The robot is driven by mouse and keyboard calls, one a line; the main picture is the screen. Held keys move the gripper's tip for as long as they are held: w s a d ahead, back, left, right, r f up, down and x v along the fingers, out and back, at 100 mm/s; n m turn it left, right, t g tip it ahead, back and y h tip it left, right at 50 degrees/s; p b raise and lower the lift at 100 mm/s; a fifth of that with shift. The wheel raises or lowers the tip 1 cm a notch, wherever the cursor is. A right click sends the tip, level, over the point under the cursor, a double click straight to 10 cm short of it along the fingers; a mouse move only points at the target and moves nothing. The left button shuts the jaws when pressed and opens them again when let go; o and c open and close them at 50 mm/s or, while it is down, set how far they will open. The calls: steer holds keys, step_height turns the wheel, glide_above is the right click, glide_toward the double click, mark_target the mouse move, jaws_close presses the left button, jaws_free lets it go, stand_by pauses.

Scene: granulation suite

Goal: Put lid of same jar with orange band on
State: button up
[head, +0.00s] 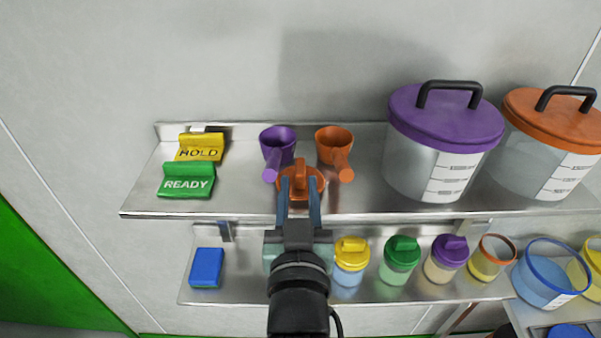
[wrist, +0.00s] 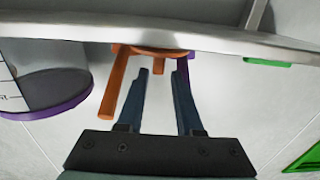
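An orange lid (head: 316,181) with a raised grip lies near the front edge of the upper shelf. In the wrist view the lid (wrist: 150,50) shows partly behind the shelf edge, its grip hanging down in that inverted picture. My gripper (head: 300,190) is at the lid; its two fingers (wrist: 162,72) are apart, with the lid's grip appearing between them. I cannot tell whether they touch it. The jar with the orange band (head: 488,262) stands uncovered on the lower shelf, to the right, with yellowish contents.
An orange scoop (head: 336,140) and a purple scoop (head: 277,144) lie close behind the lid. Big purple-lidded (head: 428,165) and orange-lidded (head: 530,165) bins stand right. Closed yellow (head: 351,254), green (head: 401,254) and purple (head: 446,254) jars line the lower shelf. A blue open tub (head: 540,285) neighbours the orange-banded jar.

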mark_target(300, 179)
steer(key=w+p, duration=0.2)
steer(key=w, duration=0.2)
steer(key=shift+w+d, duration=0.1)
steer(key=shift+w+p, duration=0.3)
steer(key=shift+w, duration=0.3)
steer(key=shift+f, duration=0.1)
steer(key=shift+c, duration=0.2)
jaws_close()
stand_by(0.7)
